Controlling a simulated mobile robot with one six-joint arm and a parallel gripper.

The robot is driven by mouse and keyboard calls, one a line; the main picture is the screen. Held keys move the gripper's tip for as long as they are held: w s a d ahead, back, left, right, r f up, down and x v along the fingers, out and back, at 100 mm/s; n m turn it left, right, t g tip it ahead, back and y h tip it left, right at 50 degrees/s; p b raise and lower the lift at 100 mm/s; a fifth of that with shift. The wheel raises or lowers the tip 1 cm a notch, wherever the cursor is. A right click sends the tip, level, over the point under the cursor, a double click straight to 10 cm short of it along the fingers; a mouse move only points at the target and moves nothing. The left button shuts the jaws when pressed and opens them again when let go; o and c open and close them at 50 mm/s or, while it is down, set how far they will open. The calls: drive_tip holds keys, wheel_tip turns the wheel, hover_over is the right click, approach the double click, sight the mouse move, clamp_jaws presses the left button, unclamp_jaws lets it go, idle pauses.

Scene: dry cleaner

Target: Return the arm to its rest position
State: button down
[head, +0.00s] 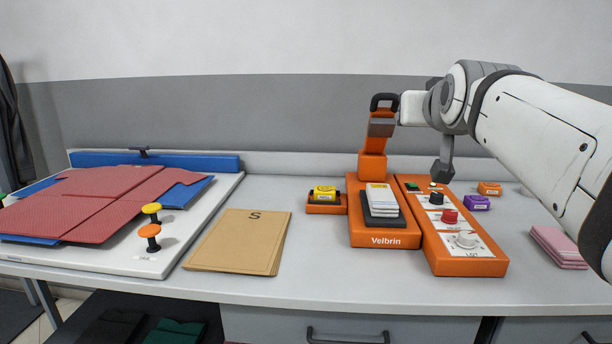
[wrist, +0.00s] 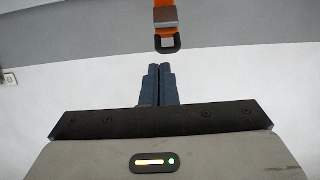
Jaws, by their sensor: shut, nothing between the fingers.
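My arm (head: 537,125) reaches in from the right in the head view, raised above the counter. Its wrist end is beside the black loop of the orange press handle (head: 373,155); I cannot make out the fingertips in that view. In the wrist view my gripper (wrist: 160,67) has its two dark fingers together, with nothing between them. The orange handle with its black loop (wrist: 166,42) shows beyond the fingertips there, with a visible gap. The wall fills most of the rest of that view.
The orange Velbrin press (head: 385,237) bears light cards on a dark pad. An orange control box (head: 463,262) with knobs stands to its right. Pink cards (head: 558,246), a brown folder (head: 238,241) and a board with a red garment (head: 92,198) lie on the counter (head: 317,275).

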drive_tip(key=s+a+f+g+p, duration=0.2)
drive_tip(key=s+f+g+p, duration=0.4)
drive_tip(key=s+f+p, duration=0.3)
drive_tip(key=s+a+f+n+g+y+p, duration=0.1)
drive_tip(key=s+a+f+g+p, duration=0.1)
drive_tip(key=s+f+g+p, duration=0.4)
drive_tip(key=s+f+p, duration=0.3)
drive_tip(key=s+p, duration=0.1)
drive_tip(key=s, duration=0.3)
drive_tip(key=shift+a+p, duration=0.2)
drive_tip(key=shift+p, duration=0.15)
idle(0.9)
